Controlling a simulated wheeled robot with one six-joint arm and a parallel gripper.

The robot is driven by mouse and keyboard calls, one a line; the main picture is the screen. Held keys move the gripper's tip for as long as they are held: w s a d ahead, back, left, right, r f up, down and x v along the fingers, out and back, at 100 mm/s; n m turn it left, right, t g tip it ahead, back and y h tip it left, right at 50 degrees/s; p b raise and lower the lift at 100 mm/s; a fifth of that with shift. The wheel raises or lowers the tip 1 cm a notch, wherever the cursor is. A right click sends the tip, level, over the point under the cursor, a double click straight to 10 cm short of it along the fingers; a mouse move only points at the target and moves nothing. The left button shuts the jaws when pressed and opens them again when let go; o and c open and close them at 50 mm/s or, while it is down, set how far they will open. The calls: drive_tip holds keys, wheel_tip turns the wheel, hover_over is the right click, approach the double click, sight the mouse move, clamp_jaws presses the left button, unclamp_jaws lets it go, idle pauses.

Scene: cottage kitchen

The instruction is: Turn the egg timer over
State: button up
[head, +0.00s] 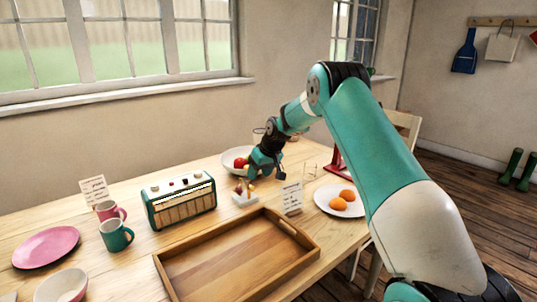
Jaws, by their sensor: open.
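I cannot single out the egg timer with certainty. A small, clear, thin-framed object (310,171) stands on the table right of my gripper and may be it. My gripper (250,180) points down over the table, just above a small white block (245,200) with small reddish-brown and yellowish shapes on top. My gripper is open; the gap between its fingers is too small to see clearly. I cannot tell whether it touches anything.
A plate of orange food (328,208), a written card (291,198) and a red stand (335,162) are on the right.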

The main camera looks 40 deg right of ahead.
drive_tip(key=v, duration=1)
drive_tip(key=shift+r+b, duration=0.2)
drive_tip(key=shift+b, duration=0.1)
drive_tip(key=shift+s, duration=0.15)
